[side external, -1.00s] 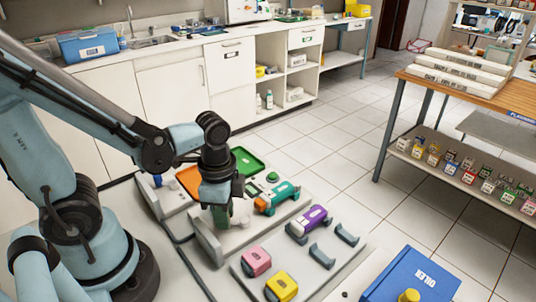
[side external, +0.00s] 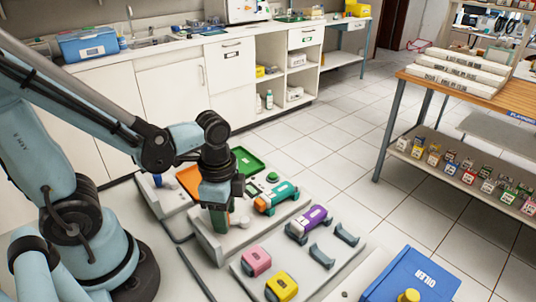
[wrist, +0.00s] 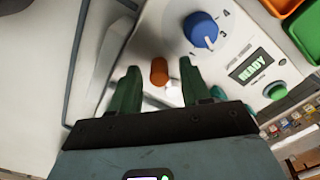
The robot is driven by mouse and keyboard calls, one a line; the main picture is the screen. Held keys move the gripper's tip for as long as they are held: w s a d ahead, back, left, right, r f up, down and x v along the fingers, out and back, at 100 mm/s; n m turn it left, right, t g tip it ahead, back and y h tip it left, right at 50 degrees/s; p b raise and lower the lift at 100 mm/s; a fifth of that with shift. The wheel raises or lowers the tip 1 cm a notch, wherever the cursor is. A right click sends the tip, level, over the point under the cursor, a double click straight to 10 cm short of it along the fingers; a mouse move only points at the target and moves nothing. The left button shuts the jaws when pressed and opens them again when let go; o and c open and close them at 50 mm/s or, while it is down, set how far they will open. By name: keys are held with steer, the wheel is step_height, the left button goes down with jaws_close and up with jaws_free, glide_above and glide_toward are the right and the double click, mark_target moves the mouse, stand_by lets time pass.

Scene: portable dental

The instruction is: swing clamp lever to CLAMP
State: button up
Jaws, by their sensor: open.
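My gripper (wrist: 160,88) is open in the wrist view, its two green fingers apart. An orange-brown knob (wrist: 159,71), which looks like the clamp lever's grip, stands between the fingertips, with gaps at both sides. Its lower end and any CLAMP marking are not readable. In the side view my gripper (side external: 217,218) points down at the left part of the grey machine (side external: 246,228), and hides the lever there. A teal and orange handpiece (side external: 277,198) lies on the machine, right of my gripper.
The wrist view shows a blue dial (wrist: 201,30), a READY display (wrist: 251,67) and a green button (wrist: 275,91) beside the fingers. A purple handpiece (side external: 309,219), pink block (side external: 257,262) and yellow block (side external: 281,287) sit on a front rack. A blue OILER box (side external: 410,278) is front right.

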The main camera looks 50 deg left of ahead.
steer(key=shift+r, duration=0.15)
step_height(320, 180, up, 12)
stand_by(0.7)
steer(key=w+a+f+n+t, duration=0.2)
steer(key=w+n+t, duration=0.3)
steer(key=n+t, duration=0.2)
steer(key=n, duration=0.2)
steer(key=shift+w+n, duration=0.3)
steer(key=shift+w, duration=0.1)
stand_by(0.5)
